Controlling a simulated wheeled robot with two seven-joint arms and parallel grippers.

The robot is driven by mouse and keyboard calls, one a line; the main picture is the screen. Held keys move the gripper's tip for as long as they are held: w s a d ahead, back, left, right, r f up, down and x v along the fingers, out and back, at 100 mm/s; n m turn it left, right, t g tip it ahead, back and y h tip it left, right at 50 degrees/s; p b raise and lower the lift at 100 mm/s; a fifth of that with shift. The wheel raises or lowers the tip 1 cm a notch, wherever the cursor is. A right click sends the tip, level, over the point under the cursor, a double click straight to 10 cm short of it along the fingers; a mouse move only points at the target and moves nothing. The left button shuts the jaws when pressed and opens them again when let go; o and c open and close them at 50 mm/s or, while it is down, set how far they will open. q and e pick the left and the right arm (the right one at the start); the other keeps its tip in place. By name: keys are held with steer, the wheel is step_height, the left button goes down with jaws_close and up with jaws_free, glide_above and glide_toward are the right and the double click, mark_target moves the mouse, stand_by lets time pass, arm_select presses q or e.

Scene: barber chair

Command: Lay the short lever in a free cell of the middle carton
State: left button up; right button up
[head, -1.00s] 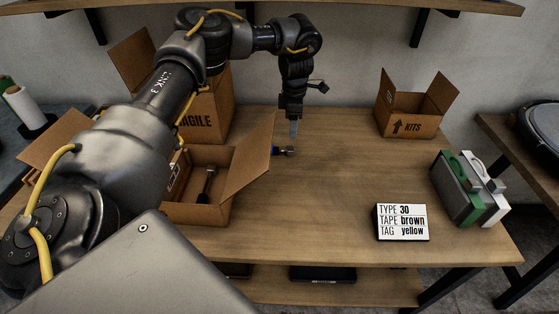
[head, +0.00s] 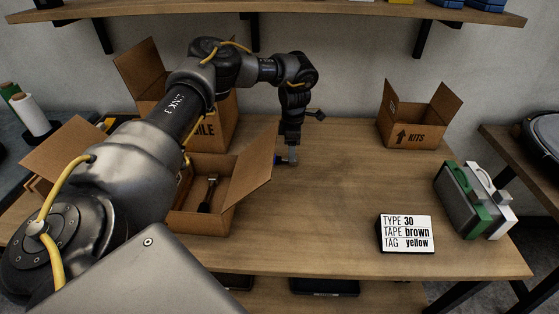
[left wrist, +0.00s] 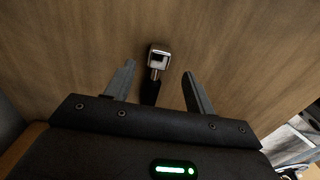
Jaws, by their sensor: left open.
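The short lever (left wrist: 158,58) lies on the table, with a bright metal square head and a dark handle running under my gripper. My left gripper (head: 292,161) is open and low over it, pointing down. In the left wrist view its two fingers stand on either side of the lever, apart from it. In the head view the gripper mostly hides the lever. An open carton (head: 203,223) stands to the left of the gripper, with its right flap leaning out. Another lever-like piece (head: 209,192) lies inside it. My arm covers its left part, so its cells are mostly hidden. My right gripper is not in view.
A tall carton (head: 222,118) stands behind the open one, and another carton (head: 62,150) is at the far left. The table's middle is clear.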

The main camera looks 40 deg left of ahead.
arm_select(q)
step_height(320, 180, down, 4)
steer(key=shift+w+r, duration=0.15)
steer(key=shift+r, duration=0.05)
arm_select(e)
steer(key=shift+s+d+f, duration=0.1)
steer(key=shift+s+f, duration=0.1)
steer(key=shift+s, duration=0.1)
arm_select(q)
steer(key=c, duration=0.4)
jaws_close()
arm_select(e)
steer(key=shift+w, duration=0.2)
arm_select(q)
steer(key=shift+r, duration=0.15)
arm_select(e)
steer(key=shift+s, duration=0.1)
